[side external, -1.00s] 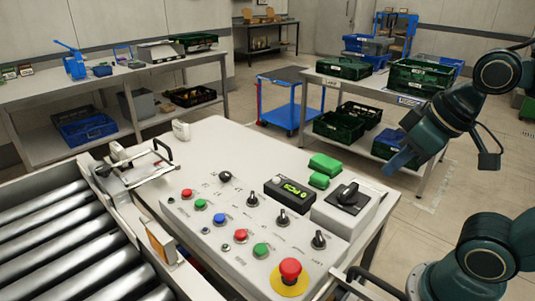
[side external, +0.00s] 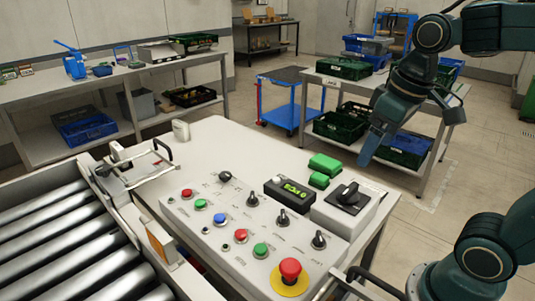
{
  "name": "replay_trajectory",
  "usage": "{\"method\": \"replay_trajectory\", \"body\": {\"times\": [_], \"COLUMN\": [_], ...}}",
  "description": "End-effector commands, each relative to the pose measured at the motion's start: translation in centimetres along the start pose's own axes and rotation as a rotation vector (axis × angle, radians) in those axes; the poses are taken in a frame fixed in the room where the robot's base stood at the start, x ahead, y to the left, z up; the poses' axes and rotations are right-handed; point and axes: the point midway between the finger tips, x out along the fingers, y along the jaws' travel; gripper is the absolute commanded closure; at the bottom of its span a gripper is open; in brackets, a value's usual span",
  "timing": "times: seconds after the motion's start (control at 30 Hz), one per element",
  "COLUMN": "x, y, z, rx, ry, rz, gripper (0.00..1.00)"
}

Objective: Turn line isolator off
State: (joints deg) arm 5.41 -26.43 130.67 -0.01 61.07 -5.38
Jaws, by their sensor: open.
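The line isolator is most likely the black rotary handle (side external: 348,195) on a grey box (side external: 336,218) at the right end of the control panel (side external: 200,262). Its handle lies at a slant; its position marks are too small to read. My gripper (side external: 367,160) hangs above and behind this box, pointing down, with blue fingers. It is apart from the handle and holds nothing that I can see. The gap between its fingers is hard to make out from this side.
A red mushroom button (side external: 290,270) on a yellow disc, coloured push buttons and several small black knobs cover the panel. Conveyor rollers (side external: 60,250) run at left.

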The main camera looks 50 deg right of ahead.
Motion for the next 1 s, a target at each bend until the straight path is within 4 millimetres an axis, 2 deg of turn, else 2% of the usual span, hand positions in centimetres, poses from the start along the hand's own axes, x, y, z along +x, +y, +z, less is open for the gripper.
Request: {"method": "replay_trajectory", "body": {"times": [0.2, 0.4, 0.83, 1.0], "x": [0.8, 1.5, 1.9, 2.7], "y": [1.7, 2.9, 3.4, 3.4], "z": [-2.8, -4.4, -4.9, -4.7], "rx": [0.002, 0.001, -0.001, 0.0], "ry": [-0.138, -0.224, -0.256, -0.258], "rz": [-0.006, -0.018, -0.024, -0.025], "gripper": [0.18, 0.18, 0.18, 0.18]}}
